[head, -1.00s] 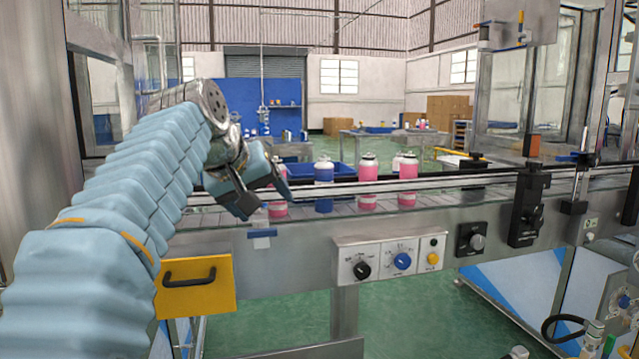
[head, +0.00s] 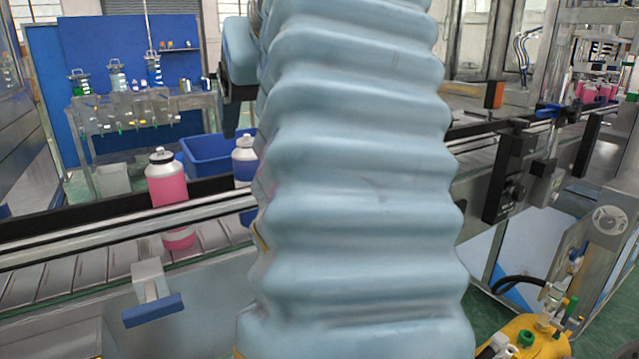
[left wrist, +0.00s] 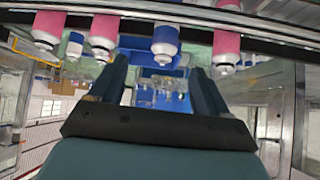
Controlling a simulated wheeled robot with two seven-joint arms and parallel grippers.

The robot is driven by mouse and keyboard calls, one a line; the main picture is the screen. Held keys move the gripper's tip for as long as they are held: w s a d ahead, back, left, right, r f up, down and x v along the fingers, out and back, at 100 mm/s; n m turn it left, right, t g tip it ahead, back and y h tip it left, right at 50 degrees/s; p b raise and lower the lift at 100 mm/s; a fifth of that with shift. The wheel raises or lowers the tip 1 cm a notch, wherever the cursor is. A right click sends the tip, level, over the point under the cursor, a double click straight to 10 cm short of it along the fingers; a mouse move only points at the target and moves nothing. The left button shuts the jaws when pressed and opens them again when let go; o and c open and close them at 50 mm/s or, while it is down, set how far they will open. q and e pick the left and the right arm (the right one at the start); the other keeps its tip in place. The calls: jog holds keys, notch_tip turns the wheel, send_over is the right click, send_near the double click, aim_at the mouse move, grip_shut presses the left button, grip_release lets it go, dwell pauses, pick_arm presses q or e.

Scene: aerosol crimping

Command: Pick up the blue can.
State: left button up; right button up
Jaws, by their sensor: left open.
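The blue can (head: 245,163), with a white top, stands on the conveyor (head: 60,276) behind the rail. My light blue left arm hides its right side and the cans beyond it in the head view. In the left wrist view, which looks upside down, the blue can (left wrist: 165,42) shows between the two fingers, a little ahead of the tips. My left gripper (left wrist: 160,68) is open and empty. In the head view only part of the left gripper (head: 235,112) shows, at the arm's left edge above the can. My right gripper is not in view.
A pink can (head: 167,188) stands left of the blue can; the left wrist view shows pink cans on both sides of it. The conveyor rail (head: 100,228) runs in front. A blue bin (head: 203,158) lies behind. A black sensor post (head: 500,175) stands right.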

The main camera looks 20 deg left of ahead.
pick_arm(q)
jog(key=shift+a+r+x, duration=0.1)
jog(key=shift+a+x, duration=0.05)
jog(key=shift+x, duration=1.75)
jog(key=shift+a+r+x, duration=0.1)
jog(key=shift+a+x, duration=0.1)
jog(key=shift+x, duration=1.65)
jog(key=shift+a+r+x, duration=0.1)
jog(key=shift+a+x, duration=0.05)
jog(key=shift+x, duration=1.75)
jog(key=shift+s, duration=0.15)
jog(key=c, duration=1.3)
jog(key=shift+c, duration=0.2)
notch_tip(320, 180, up, 9)
jog(key=shift+r, duration=0.5)
